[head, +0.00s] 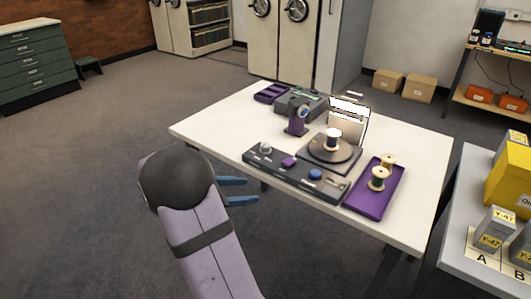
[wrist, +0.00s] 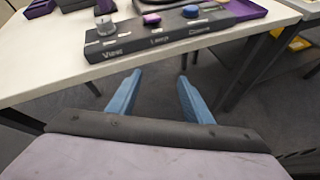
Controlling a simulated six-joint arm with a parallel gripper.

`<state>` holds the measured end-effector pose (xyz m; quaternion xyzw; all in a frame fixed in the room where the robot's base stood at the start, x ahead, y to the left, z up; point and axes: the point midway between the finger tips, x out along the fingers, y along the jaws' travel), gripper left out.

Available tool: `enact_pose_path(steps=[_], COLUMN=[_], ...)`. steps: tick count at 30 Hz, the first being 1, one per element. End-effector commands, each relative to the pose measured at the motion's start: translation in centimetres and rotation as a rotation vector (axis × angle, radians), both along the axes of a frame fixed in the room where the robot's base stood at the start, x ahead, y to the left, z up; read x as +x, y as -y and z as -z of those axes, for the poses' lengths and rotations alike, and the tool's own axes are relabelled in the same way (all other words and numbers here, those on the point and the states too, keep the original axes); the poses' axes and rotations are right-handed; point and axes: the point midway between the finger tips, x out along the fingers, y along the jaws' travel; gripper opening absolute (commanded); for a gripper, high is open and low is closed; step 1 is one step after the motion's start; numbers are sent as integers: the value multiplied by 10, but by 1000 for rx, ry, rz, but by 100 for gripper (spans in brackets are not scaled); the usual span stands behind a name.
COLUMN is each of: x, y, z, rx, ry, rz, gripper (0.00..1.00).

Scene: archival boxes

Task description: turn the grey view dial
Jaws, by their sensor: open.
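The grey view dial (head: 265,148) is a small round knob at the left end of a dark control panel (head: 268,170) on the white table. In the wrist view the dial (wrist: 105,25) stands at the upper left, above the label "View". My gripper (head: 250,190) has blue fingers spread apart with nothing between them. It is in front of the table's near edge, apart from the panel. In the wrist view my gripper (wrist: 160,77) is below and to the right of the dial.
The panel also carries a purple control (head: 289,162) and a blue button (head: 315,174). Behind it stand a turntable with a spool (head: 333,139) and a purple camera-like stand (head: 298,120). A purple tray (head: 372,203) with spools is at right. The table's left part is clear.

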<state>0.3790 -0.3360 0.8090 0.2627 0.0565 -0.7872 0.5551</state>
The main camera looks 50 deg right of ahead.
Motion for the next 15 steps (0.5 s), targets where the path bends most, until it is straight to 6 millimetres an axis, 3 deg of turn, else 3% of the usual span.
enact_pose_path(steps=[1,3,6,9,15], x=[9,22,39,54,69], y=[25,53,82,100,117], z=[4,-4,-14,-20,-27], rx=[-68,-159,-269,-350,-430], ry=[-75,-162,-249,-296,-325], rz=[-37,-89,-140,-173,-202], gripper=[46,46,46,46,46])
